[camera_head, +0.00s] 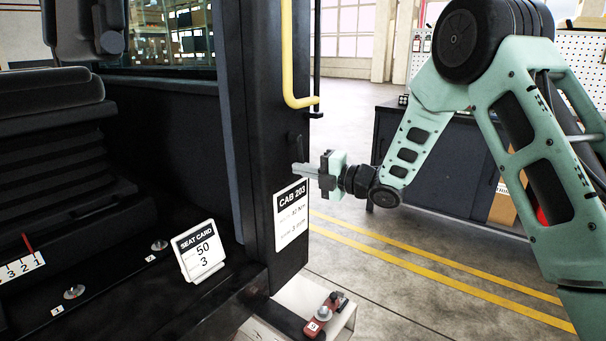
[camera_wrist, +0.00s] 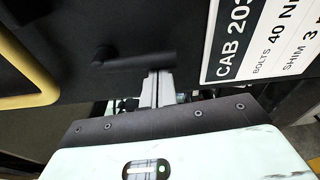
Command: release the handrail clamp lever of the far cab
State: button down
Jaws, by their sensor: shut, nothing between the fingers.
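The cab pillar (camera_head: 262,120) carries a yellow handrail (camera_head: 288,60) and a white CAB 203 plate (camera_head: 291,215). A short dark lever (camera_head: 298,147) sits on the pillar between the rail's lower end and the plate; in the head view it points roughly down. In the wrist view the lever (camera_wrist: 140,53) is a dark bar with a round boss at its left end. My gripper (camera_head: 299,170) is shut and empty, its tips close to the lever's lower end. The wrist view shows the fingers (camera_wrist: 156,82) just beside the bar; I cannot tell whether they touch.
A seat card (camera_head: 200,250) and several bolts stand on the cab floor at left. A red tool (camera_head: 325,314) lies on a pale stand below the pillar. A dark cabinet (camera_head: 455,170) stands behind my arm. The floor with yellow lines is open.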

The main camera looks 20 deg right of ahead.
jog(key=shift+d+f, duration=0.1)
jog(key=w+d+r+n+h+b, duration=0.1)
jog(key=d+n+b, duration=0.1)
jog(key=n+b, duration=0.3)
jog(key=w+d+r+n+h+b, duration=0.1)
jog(key=n+b, duration=0.4)
jog(key=b, duration=0.5)
jog(key=w+d+r+n+b, duration=0.2)
jog(key=d+n+b, duration=0.1)
jog(key=b, duration=0.5)
jog(key=shift+w+d+r+n+h+b, duration=0.1)
jog(key=shift+w+r+n+h+b, duration=0.1)
jog(key=shift+n, duration=0.25)
jog(key=shift+w+d+r+n+h+b, duration=0.1)
jog(key=shift+w+n+h, duration=0.1)
jog(key=shift+n, duration=0.25)
jog(key=shift+r+n+b, duration=0.4)
jog(key=shift+n+b, duration=0.05)
jog(key=shift+n, duration=0.05)
jog(key=shift+t, duration=0.3)
